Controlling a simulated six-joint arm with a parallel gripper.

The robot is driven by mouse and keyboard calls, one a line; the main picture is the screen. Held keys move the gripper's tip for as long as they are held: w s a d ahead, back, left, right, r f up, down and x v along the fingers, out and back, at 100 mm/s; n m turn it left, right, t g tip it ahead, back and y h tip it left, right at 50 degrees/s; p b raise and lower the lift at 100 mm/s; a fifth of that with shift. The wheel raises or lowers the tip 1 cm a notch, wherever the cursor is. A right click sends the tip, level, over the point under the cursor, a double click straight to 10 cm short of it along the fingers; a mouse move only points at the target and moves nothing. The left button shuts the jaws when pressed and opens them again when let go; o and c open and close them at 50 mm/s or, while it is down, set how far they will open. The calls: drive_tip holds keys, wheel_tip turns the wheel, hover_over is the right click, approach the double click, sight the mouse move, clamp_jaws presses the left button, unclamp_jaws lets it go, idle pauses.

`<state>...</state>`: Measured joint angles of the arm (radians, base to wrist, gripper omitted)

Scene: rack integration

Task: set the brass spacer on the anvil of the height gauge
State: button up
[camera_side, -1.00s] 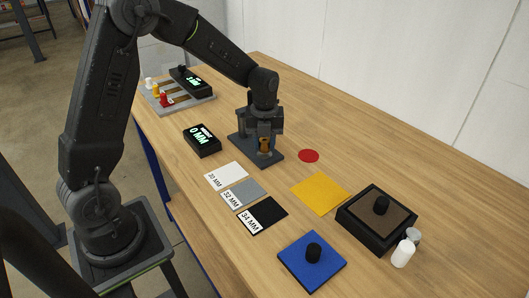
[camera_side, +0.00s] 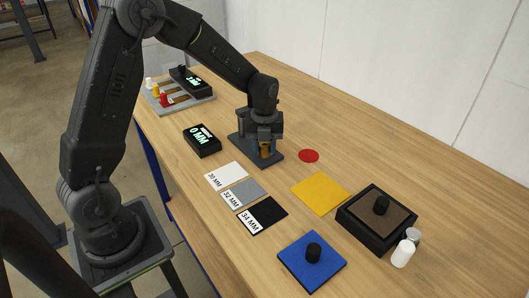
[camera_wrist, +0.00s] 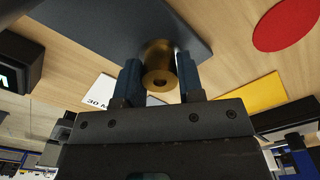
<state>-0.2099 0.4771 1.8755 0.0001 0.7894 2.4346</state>
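The brass spacer (camera_wrist: 160,68) is a hollow cylinder. It sits between the two dark fingers of my gripper (camera_wrist: 160,84), which are against its sides. In the side view the spacer (camera_side: 264,151) is upright, low over the dark base plate of the height gauge (camera_side: 240,147). The plate also shows at the top of the wrist view (camera_wrist: 115,25). The anvil is hidden, so I cannot tell whether the spacer touches it. The gauge's black display (camera_side: 202,140) reads 0 MM.
White, grey and black cards (camera_side: 263,215) marked 30, 32 and 34 MM lie in front. A red disc (camera_side: 308,156), yellow square (camera_side: 320,193), blue block with black knob (camera_side: 312,264) and black box (camera_side: 370,237) stand right. A grey rack (camera_side: 180,98) with coloured pieces is behind left.

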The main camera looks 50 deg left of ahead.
drive_tip(key=o, duration=0.5)
drive_tip(key=shift+c, duration=0.2)
wheel_tip(320, 180, up, 14)
idle(0.4)
